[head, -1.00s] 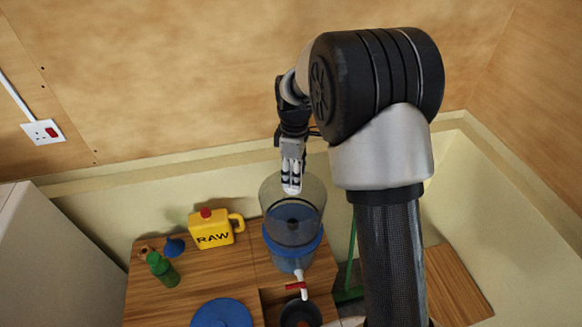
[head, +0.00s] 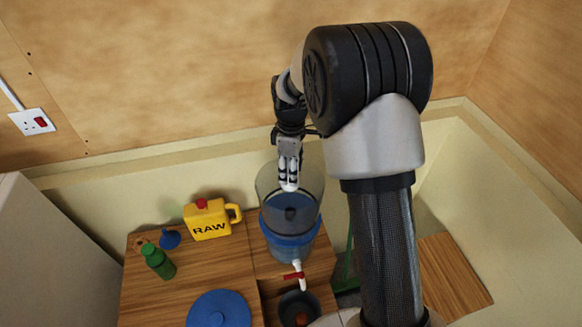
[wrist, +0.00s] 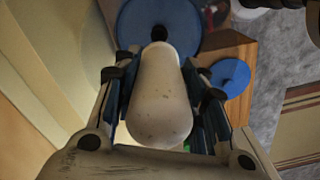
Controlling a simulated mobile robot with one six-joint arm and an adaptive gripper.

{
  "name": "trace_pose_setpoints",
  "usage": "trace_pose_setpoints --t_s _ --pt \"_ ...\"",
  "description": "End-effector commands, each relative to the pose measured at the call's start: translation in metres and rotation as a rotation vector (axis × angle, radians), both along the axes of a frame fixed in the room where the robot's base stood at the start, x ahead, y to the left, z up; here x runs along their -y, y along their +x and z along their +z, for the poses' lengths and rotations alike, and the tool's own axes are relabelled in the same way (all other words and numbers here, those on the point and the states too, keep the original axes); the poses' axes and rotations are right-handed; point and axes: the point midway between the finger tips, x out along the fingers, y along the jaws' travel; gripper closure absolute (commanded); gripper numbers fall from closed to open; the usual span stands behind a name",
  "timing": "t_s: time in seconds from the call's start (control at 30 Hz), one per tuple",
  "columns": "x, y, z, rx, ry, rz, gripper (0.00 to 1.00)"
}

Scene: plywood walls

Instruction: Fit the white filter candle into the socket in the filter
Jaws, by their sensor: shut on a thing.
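My gripper (head: 289,165) is shut on the white filter candle (head: 289,185). In the wrist view the candle (wrist: 158,105) fills the space between the fingers, its far end pointing at a blue round surface (wrist: 185,12). In the head view the candle's lower end overlaps the upper part of the clear filter (head: 291,232), which has a blue band. A dark spot, apparently the socket (head: 290,213), shows below the candle inside the filter. In the wrist view a small dark part (wrist: 159,33) shows at the candle's far end; I cannot tell whether it is stem or socket.
The filter stands on a wooden worktop (head: 195,270) and has a red-handled tap (head: 297,275). A yellow RAW jug (head: 208,220), a green bottle (head: 158,262), a blue funnel (head: 170,239) and a blue disc (head: 219,310) are to its left. A dark bowl (head: 299,309) is below the tap.

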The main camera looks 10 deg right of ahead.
Motion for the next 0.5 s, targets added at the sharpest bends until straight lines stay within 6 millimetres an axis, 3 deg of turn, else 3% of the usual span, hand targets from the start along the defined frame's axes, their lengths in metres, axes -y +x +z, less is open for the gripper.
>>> trace_pose_setpoints --t_s 0.5 --pt "0.000 0.000 -0.044 0.001 0.000 0.000 0.92"
